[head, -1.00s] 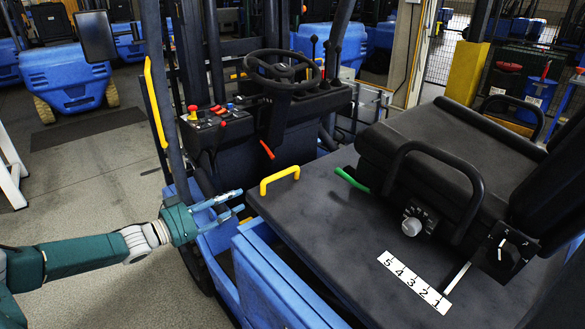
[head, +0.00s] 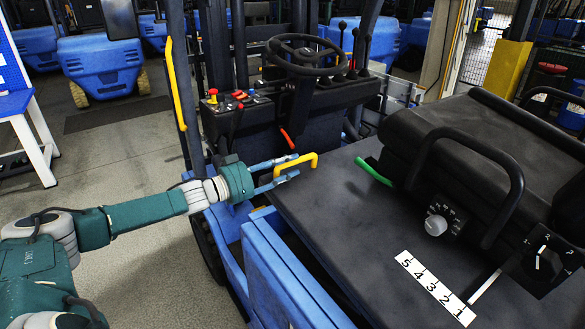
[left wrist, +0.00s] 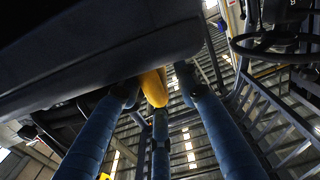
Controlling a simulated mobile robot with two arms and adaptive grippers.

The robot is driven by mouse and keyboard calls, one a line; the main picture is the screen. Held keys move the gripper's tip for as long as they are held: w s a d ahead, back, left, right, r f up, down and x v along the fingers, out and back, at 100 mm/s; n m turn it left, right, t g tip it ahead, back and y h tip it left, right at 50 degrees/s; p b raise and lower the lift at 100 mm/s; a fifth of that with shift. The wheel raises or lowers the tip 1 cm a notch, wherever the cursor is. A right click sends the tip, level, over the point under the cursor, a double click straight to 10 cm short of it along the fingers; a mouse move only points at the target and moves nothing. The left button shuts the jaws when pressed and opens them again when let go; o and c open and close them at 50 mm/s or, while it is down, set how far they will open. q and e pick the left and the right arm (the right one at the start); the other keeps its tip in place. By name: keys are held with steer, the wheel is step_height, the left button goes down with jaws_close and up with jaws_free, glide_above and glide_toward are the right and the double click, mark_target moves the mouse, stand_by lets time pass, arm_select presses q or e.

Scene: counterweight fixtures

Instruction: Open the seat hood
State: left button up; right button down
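The seat hood (head: 345,205) is a dark flat panel that carries the black seat (head: 440,130); it looks closed. A yellow handle (head: 311,156) stands on its front left corner. My left gripper (head: 293,167) is at this handle, its blue fingers apart, with the handle's near end between them in the picture. In the left wrist view the yellow handle (left wrist: 154,88) shows beyond and between the spread fingers (left wrist: 160,105), under the hood's dark edge (left wrist: 110,70). I cannot tell whether any finger touches it. My right gripper is not in view.
A steering wheel (head: 305,55), a red lever (head: 287,138) and a control panel with a red knob (head: 213,96) lie behind the gripper. A green lever (head: 374,171), a dial (head: 436,225) and a numbered strip (head: 435,288) are on the right. Open floor lies left.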

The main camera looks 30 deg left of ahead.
arm_select(q)
steer(key=shift+w+d+r, duration=0.1)
steer(key=shift+w+d, duration=0.05)
steer(key=shift+w, duration=0.3)
steer(key=shift+w+d, duration=0.1)
steer(key=shift+w, duration=0.1)
steer(key=shift+w+d, duration=0.1)
steer(key=shift+w, duration=0.1)
steer(key=shift+c, duration=1)
jaws_close()
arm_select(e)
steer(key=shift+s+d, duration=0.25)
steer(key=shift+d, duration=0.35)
arm_select(q)
steer(key=shift+r, duration=0.15)
